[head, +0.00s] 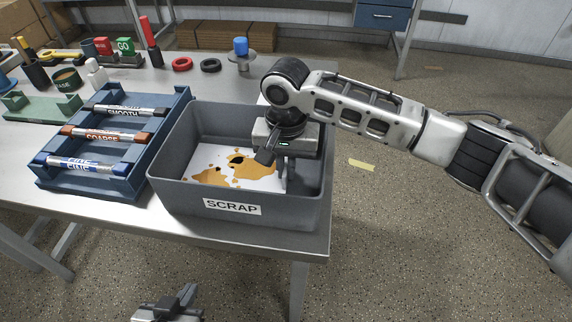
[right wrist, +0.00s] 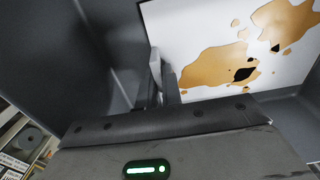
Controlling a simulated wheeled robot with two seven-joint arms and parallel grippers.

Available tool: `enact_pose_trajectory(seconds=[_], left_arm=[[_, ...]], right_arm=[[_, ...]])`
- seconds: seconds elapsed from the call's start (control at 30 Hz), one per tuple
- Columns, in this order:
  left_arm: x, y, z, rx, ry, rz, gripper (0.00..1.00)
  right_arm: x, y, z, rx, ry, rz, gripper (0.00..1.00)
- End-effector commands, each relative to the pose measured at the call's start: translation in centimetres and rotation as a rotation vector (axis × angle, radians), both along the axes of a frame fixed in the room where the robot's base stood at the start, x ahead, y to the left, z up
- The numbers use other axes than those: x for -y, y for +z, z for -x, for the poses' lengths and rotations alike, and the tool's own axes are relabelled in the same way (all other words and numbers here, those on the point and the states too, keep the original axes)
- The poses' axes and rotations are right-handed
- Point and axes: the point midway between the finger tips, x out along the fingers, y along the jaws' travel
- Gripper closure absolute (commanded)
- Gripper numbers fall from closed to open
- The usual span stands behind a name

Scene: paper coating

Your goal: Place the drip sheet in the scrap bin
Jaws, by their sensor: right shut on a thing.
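The drip sheet (head: 205,158) is white with amber and dark blotches. It lies inside the grey scrap bin (head: 172,190), labelled SCRAP, at the table's right end. My right gripper (head: 276,172) reaches down into the bin and is shut on the sheet's edge. In the right wrist view the sheet (right wrist: 190,40) spreads out beyond the fingertips (right wrist: 163,75), with the bin's dark wall (right wrist: 40,60) beside it. I cannot tell whether the sheet rests fully on the bin floor. My left gripper (head: 170,305) shows at the bottom edge, away from the bin; its jaws are unclear.
A blue rack (head: 60,185) with tubes marked SMOOTH, COARSE and FINE stands left of the bin. Behind are a blue-topped stand (head: 241,60), a red ring (head: 182,64) and a black ring (head: 211,65). Open floor lies right of the table.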

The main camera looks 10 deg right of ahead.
Motion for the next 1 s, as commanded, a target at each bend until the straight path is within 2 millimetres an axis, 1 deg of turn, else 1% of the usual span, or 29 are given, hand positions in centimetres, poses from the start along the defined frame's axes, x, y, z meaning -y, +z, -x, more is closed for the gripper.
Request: enact_pose_trajectory(seconds=[0.23,0.3,0.33,0.67,0.77,0.87,1.0], left_arm=[[-0.1,0.2,0.0,-0.001,-0.001,-0.002,1.0],[-0.1,0.1,0.1,-0.002,0.0,-0.002,1.0],[-0.1,0.1,0.1,-0.002,0.0,-0.002,1.0],[-0.1,-0.5,0.5,-0.013,0.0,-0.003,1.0],[-0.1,-0.4,0.6,-0.015,0.0,-0.003,1.0],[-0.1,-0.5,0.6,-0.015,0.0,-0.003,1.0],[-0.1,-0.5,0.6,-0.015,-0.001,-0.002,1.0]], right_arm=[[0.0,-0.1,0.0,-0.001,0.0,0.0,1.0],[0.0,-0.1,0.0,0.0,0.0,0.0,0.79],[0.0,-0.1,0.0,0.0,0.0,0.0,0.71],[0.0,0.0,0.0,0.002,0.0,0.0,0.71],[-0.1,1.1,-0.1,0.002,0.0,-0.002,0.71],[-0.1,2.8,-0.1,0.003,0.0,-0.003,0.71],[-0.1,6.0,-0.1,0.004,0.001,-0.003,0.71]])
